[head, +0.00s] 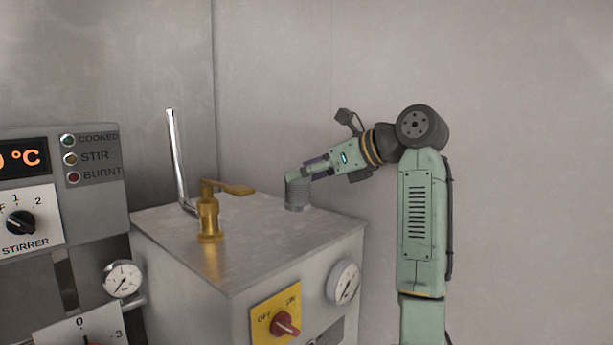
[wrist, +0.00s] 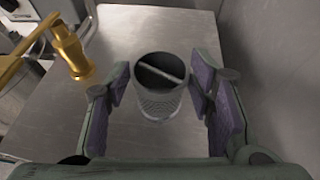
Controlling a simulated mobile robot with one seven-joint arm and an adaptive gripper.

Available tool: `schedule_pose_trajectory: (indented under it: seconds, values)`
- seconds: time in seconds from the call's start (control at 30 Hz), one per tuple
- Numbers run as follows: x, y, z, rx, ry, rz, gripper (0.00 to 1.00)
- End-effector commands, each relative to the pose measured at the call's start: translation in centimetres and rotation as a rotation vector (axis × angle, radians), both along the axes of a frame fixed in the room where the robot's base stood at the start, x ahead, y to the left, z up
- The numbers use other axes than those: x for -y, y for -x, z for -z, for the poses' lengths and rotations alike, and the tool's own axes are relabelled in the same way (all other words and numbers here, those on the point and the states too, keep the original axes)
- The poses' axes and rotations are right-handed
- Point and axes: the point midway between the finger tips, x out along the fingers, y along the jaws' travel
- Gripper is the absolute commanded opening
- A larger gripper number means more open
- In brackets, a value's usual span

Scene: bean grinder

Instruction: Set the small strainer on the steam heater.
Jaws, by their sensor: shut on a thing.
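The small strainer (head: 297,194) is a grey mesh cylinder with a bar across its open top. It stands upright at the back right of the steam heater's metal top (head: 270,228), on it or just above it; I cannot tell which. In the wrist view the strainer (wrist: 159,100) is between the purple-padded fingers of my gripper (wrist: 162,86). My gripper (head: 299,177) reaches in from the right and is shut on the strainer, though the exact contact is hard to see. The strainer's base is partly hidden in the wrist view.
A brass tap (head: 210,215) and a tall steel pipe (head: 178,160) stand on the heater left of the strainer. The heater's front has a red knob (head: 286,324) and a gauge (head: 343,282). A control panel (head: 95,165) is at the left. Walls are close behind.

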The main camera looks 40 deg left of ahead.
Motion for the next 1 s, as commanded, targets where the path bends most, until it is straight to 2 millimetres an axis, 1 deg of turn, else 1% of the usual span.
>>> schedule_pose_trajectory:
  seconds: [0.07, 0.13, 0.3, 0.4, 0.8, 0.83, 1.0]
  values:
    - [-0.5, -0.5, 0.0, -0.001, -0.001, 0.000, 0.05]
    - [-0.7, -0.6, 0.3, -0.001, 0.000, 0.000, 0.05]
    - [-0.7, -0.7, 2.5, -0.002, 0.001, 0.001, 0.05]
    - [-0.7, -0.6, 3.4, -0.001, -0.001, 0.001, 0.05]
    - [-0.6, -0.6, 4.0, 0.000, -0.001, 0.000, 0.05]
    - [-0.6, -0.6, 3.9, 0.000, -0.001, 0.000, 0.50]
    - [-0.6, -0.6, 3.9, 0.000, 0.000, 0.000, 0.61]
